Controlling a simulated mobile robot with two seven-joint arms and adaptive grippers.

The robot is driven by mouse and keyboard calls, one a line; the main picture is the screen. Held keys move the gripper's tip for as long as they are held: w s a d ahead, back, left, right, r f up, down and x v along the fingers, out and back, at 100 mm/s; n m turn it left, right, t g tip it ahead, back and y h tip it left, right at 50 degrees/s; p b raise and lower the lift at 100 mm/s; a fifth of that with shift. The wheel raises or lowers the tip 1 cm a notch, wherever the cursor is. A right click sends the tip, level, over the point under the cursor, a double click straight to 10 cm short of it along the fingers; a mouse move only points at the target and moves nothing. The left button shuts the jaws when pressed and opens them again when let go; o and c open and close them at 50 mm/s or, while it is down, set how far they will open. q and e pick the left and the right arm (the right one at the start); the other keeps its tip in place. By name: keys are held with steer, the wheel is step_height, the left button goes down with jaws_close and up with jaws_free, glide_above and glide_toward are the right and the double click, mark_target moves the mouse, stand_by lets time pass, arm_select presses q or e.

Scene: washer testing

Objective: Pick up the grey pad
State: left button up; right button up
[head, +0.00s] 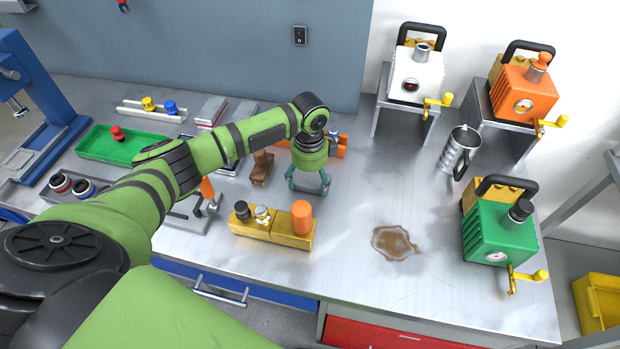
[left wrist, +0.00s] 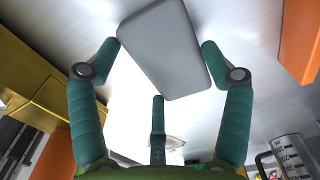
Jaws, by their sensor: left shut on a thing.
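The grey pad (left wrist: 165,48) is a flat rounded rectangle between the teal fingers of my left gripper (left wrist: 159,62) in the left wrist view. The fingertips meet its edges, and the gripper is shut on it. The pad looks slightly tilted in that view. In the head view my left gripper (head: 308,187) points down over the middle of the metal table (head: 345,215). The pad cannot be made out there. Whether it is clear of the tabletop cannot be told. My right gripper is not in view.
A yellow block with an orange cylinder (head: 272,224) stands just in front of the gripper. A brown brush (head: 261,167) lies left of it. A brown spill (head: 395,242), metal mug (head: 459,150) and green machine (head: 498,225) are to the right. Table between gripper and spill is clear.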

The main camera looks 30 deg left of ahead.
mark_target(311, 181)
arm_select(q)
steer(key=r, duration=0.2)
steer(key=r+b, duration=0.1)
steer(key=r, duration=0.1)
steer(key=shift+w+d, duration=0.15)
steer(key=shift+d, duration=0.05)
steer(key=d+r+b, duration=0.1)
steer(key=d+r, duration=0.1)
steer(key=d, duration=0.1)
steer(key=d+r+b, duration=0.1)
steer(key=d+r, duration=0.1)
steer(key=d, duration=0.2)
steer(key=d+r+b, duration=0.1)
steer(key=d+r, duration=0.2)
steer(key=d, duration=0.1)
steer(key=shift+w+d, duration=0.15)
steer(key=shift+w, duration=0.05)
steer(key=shift+c, duration=0.5)
